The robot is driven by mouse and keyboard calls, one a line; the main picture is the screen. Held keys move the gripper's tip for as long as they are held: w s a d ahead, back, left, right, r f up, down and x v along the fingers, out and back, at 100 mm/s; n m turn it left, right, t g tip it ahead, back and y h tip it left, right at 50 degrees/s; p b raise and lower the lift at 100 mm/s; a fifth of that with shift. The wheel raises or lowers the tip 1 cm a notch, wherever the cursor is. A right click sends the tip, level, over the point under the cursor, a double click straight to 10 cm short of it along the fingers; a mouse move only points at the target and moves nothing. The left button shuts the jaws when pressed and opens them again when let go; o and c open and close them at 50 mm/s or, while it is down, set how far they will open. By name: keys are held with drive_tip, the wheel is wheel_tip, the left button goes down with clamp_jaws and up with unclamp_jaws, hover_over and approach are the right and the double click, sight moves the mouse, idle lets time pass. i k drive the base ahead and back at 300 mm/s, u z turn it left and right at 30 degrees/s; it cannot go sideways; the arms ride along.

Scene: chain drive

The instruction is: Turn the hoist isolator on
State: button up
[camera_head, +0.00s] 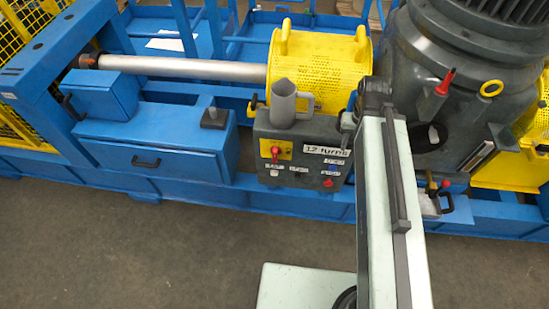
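A dark grey control box (262,128) stands on the blue frame near the middle. On its upper left is a yellow plate (287,147) with a red rotary handle (275,153), which looks like the isolator. The handle is small and I cannot read its position or the labels below it. My arm rises from the bottom right and passes just right of the box, its upper end at a dark joint. I cannot make out my gripper or its fingers; they seem hidden behind the arm. Nothing is seen touching the red handle.
The box also carries a "12 turns" label (325,151), a red button (328,183) and a grey jug (281,103) on top. A yellow perforated guard (318,62) is behind. A large dark gear housing (465,75) stands right. The floor (150,250) in front is clear.

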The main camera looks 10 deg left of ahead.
sight(276, 151)
drive_tip(key=z, duration=0.95)
drive_tip(key=k, duration=1.7)
drive_tip(key=u, duration=1.05)
drive_tip(key=i, duration=1)
drive_tip(key=z, duration=0.1)
